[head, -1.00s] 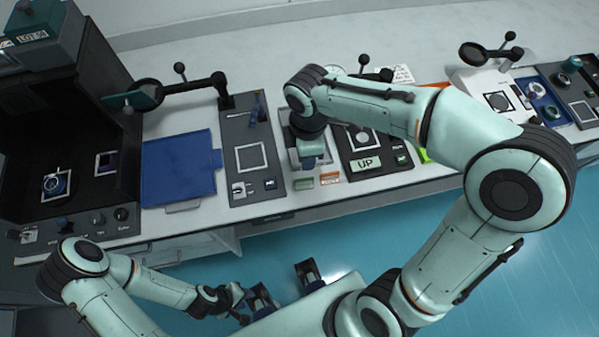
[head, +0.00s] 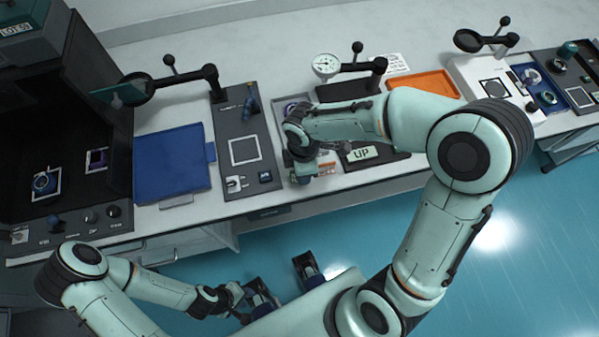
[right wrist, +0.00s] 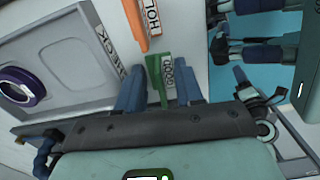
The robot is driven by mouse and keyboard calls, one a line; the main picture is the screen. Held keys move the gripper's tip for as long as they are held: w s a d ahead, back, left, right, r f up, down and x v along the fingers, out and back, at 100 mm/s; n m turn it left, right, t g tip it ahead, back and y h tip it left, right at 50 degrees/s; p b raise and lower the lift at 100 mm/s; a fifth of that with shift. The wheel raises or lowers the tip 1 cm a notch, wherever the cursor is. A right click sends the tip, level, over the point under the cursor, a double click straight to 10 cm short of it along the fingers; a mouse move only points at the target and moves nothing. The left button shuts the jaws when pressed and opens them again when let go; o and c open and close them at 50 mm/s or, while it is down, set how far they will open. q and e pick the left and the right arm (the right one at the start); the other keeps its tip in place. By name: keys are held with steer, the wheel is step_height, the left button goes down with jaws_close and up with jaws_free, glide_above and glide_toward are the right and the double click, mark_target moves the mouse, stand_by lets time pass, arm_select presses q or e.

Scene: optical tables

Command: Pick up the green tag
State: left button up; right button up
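The green tag (right wrist: 154,77) with its white "GOOD" label shows in the right wrist view, lying between the two blue fingers of my right gripper (right wrist: 159,88). The fingers stand apart, one on each side of it, with small gaps visible. In the head view my right gripper (head: 302,177) is over the front edge of the table and hides most of the tag. My left gripper (head: 238,294) is low in front of the table, away from the tag; its fingers are unclear.
An orange "HOLD" tag (right wrist: 136,22) lies close beside the green one. A grey tray (right wrist: 60,55) with a purple-rimmed ring (right wrist: 22,86) is to the left.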

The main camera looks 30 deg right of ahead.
jaws_close()
steer(key=shift+r, duration=0.1)
